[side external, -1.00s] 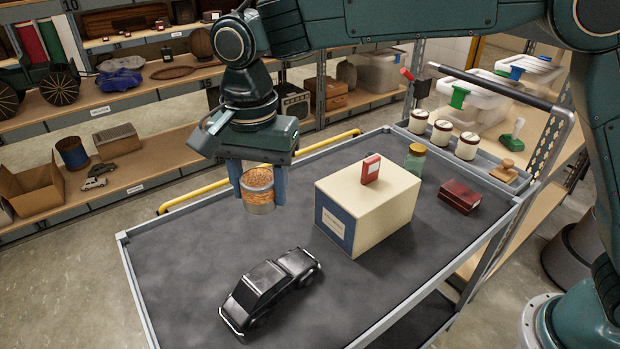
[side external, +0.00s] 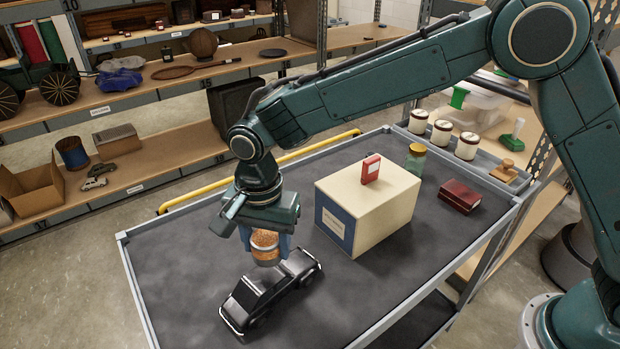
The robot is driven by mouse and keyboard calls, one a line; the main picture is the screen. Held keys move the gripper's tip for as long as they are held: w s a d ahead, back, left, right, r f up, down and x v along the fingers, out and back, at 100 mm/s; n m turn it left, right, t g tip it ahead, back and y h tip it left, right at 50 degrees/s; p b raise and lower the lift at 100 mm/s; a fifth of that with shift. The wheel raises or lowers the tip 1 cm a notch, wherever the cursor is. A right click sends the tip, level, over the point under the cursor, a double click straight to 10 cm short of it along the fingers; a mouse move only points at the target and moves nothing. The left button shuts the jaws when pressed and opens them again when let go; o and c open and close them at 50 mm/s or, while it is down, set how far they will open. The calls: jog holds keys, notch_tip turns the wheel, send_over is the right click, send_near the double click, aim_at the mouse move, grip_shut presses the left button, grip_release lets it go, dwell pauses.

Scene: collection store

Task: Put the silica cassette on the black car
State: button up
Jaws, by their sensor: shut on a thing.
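The silica cassette (side external: 265,243) is a small round tin with orange grains showing in its side. My gripper (side external: 265,240) points down with its blue fingers shut on the cassette. In the picture the cassette's lower edge overlaps the far side of the black car's roof area. I cannot tell whether it touches the car. The black car (side external: 252,300) stands on the dark trolley top (side external: 180,270), its length running from lower left to upper right.
A cream box (side external: 385,207) with a red item (side external: 370,169) on top stands right of my gripper. The trolley's left part is clear.

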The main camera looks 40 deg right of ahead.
aim_at(268, 257)
jog(key=shift+f, duration=2.05)
jog(key=shift+f, duration=0.1)
jog(key=o, duration=1)
notch_tip(268, 257, up, 12)
jog(key=shift+f, duration=0.25)
jog(key=shift+r, duration=0.35)
